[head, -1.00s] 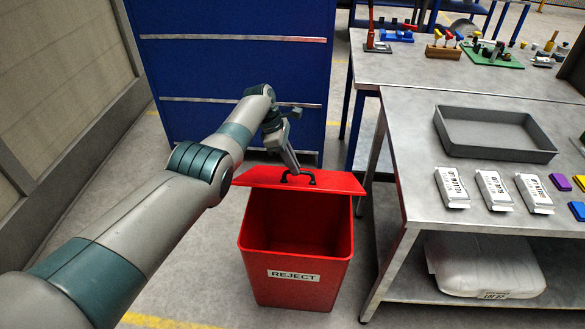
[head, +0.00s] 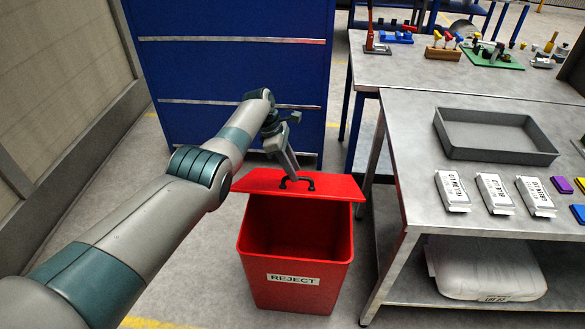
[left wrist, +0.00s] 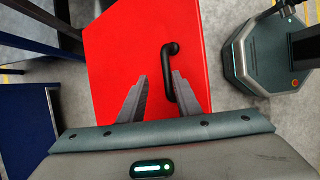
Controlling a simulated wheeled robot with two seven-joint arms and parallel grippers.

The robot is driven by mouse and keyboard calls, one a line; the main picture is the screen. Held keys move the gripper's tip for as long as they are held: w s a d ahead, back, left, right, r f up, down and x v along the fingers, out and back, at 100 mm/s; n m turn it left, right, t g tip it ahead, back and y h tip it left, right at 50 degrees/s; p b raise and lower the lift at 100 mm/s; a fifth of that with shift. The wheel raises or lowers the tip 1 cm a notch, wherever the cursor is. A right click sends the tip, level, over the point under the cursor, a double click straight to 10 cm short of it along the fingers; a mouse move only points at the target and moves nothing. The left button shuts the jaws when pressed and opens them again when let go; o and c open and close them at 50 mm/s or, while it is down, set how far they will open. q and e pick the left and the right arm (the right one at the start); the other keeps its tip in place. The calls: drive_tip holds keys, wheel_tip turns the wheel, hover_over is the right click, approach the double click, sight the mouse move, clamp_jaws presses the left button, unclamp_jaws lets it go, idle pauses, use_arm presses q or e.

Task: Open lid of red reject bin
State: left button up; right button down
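The red reject bin (head: 292,283) stands on the floor with a white REJECT label on its front. Its red lid (head: 335,187) is partly raised, and the dark inside shows below the lid's near edge. The lid's top face carries a black handle (head: 297,184), also seen in the left wrist view (left wrist: 169,58). My left gripper (head: 291,175) is at the handle. In the left wrist view its fingers (left wrist: 157,84) are apart, with the handle by the right finger; contact is unclear. My right gripper is not in view.
A blue cabinet (head: 235,70) stands behind the bin. A metal workbench (head: 410,150) with a grey tray (head: 497,152) and white packs stands close on the right, with a white sack (head: 485,268) on its lower shelf. Floor left of the bin is clear.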

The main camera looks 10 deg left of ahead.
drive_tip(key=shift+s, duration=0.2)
use_arm(q)
drive_tip(key=shift+r, duration=0.2)
